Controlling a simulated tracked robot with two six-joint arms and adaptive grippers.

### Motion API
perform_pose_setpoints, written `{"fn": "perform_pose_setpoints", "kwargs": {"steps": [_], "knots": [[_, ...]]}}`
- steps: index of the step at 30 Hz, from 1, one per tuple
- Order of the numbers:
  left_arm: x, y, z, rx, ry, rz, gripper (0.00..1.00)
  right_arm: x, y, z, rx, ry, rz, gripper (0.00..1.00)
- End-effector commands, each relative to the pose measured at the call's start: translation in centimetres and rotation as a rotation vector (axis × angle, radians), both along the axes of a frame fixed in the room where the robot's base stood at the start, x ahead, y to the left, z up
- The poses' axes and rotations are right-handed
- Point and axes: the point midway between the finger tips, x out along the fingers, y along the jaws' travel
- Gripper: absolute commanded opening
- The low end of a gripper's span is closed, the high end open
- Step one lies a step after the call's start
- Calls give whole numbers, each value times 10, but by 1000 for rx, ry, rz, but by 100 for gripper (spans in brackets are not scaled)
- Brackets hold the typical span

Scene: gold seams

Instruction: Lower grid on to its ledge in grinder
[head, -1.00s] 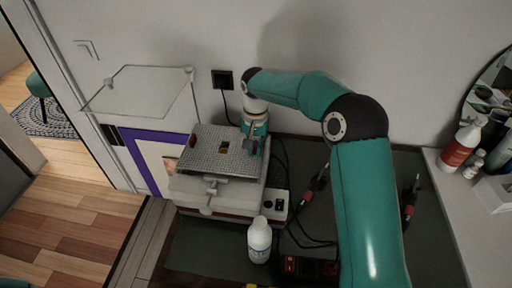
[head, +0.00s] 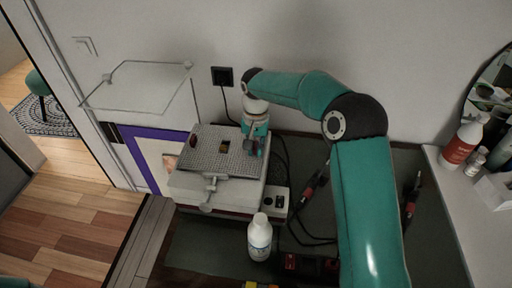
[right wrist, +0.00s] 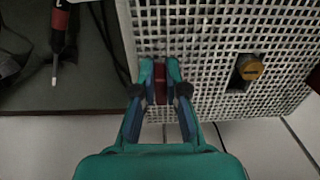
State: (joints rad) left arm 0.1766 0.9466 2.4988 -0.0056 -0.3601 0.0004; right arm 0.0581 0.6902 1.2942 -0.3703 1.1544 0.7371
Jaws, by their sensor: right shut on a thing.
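The grid (head: 217,161) is a grey perforated plate lying over the top of the white grinder (head: 190,192) in the head view. Its square mesh (right wrist: 200,30) fills much of the right wrist view. A gold-coloured bit (right wrist: 251,69) shows in an opening of the grid. My right gripper (right wrist: 160,70) is shut on a dark red grip (right wrist: 162,76) at the grid's edge. In the head view my right gripper (head: 252,148) is at the grid's right side. Whether the grid rests on the ledge cannot be told. My left gripper is out of view.
A white bottle (head: 260,238) stands in front of the grinder. A clear shield (head: 140,88) is raised behind and left of it. Tools with red handles (head: 316,185) and black cables lie to the right. A wall socket (head: 222,76) is behind.

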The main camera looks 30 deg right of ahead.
Motion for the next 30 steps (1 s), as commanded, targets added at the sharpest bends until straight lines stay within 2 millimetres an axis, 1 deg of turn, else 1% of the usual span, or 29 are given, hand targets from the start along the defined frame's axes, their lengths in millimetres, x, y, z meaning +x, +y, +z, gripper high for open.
{"fn": "perform_pose_setpoints", "kwargs": {"steps": [24, 30], "knots": [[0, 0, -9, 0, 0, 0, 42, 0, 0, -13, 0, 0, -1, 0], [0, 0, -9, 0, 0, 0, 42, 0, 0, -13, 0, 0, -1, 0]]}}
